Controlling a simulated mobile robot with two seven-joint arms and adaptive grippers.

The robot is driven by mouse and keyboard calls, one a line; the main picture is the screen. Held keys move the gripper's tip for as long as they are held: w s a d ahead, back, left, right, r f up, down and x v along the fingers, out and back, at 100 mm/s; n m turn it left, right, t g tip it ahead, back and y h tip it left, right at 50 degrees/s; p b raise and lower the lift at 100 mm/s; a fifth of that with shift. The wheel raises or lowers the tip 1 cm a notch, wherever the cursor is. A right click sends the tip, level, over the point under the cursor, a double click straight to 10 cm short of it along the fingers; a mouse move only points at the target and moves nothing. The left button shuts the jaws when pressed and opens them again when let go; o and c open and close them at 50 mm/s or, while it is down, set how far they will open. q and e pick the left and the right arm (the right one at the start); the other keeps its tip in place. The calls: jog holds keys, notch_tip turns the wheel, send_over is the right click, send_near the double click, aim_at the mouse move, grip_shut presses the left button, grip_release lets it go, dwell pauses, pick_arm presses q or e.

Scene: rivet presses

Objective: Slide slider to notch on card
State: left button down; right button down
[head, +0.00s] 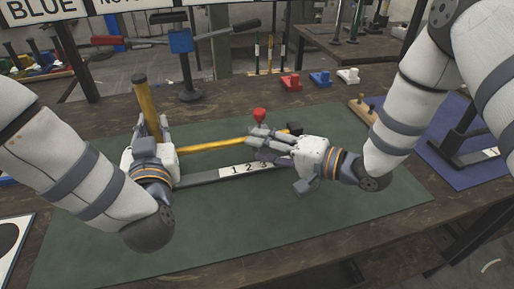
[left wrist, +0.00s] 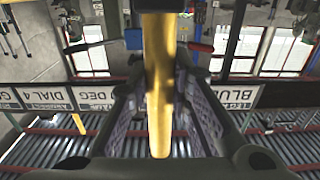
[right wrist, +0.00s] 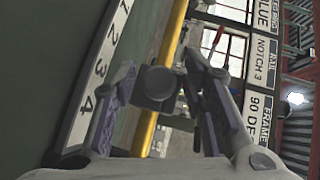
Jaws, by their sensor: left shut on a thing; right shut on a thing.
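A yellow rail (head: 215,143) lies across the green mat, with a numbered strip (head: 240,169) in front of it. The strip reads 1, 2, 3, 4 in the right wrist view (right wrist: 98,65). My right gripper (head: 268,139) is shut at the rail on a dark round-ended piece (right wrist: 158,83), seemingly the slider; its fingers hide most of it. A red knob (head: 259,115) stands just behind the fingertips. My left gripper (head: 150,135) is shut on an upright yellow post (head: 146,101) at the rail's left end. The card (right wrist: 265,62) reads NOTCH 3.
A black block (head: 294,128) is at the rail's right end. Red, blue and white parts (head: 320,78) stand behind the mat. A blue hand press (head: 181,41) stands at the back. A blue mat (head: 465,170) lies at right. The front green mat is clear.

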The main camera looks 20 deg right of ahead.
jog(key=shift+f, duration=0.1)
jog(key=c, duration=1.3)
grip_release()
jog(key=shift+c, duration=0.2)
jog(key=shift+d, duration=0.1)
jog(key=v, duration=1.2)
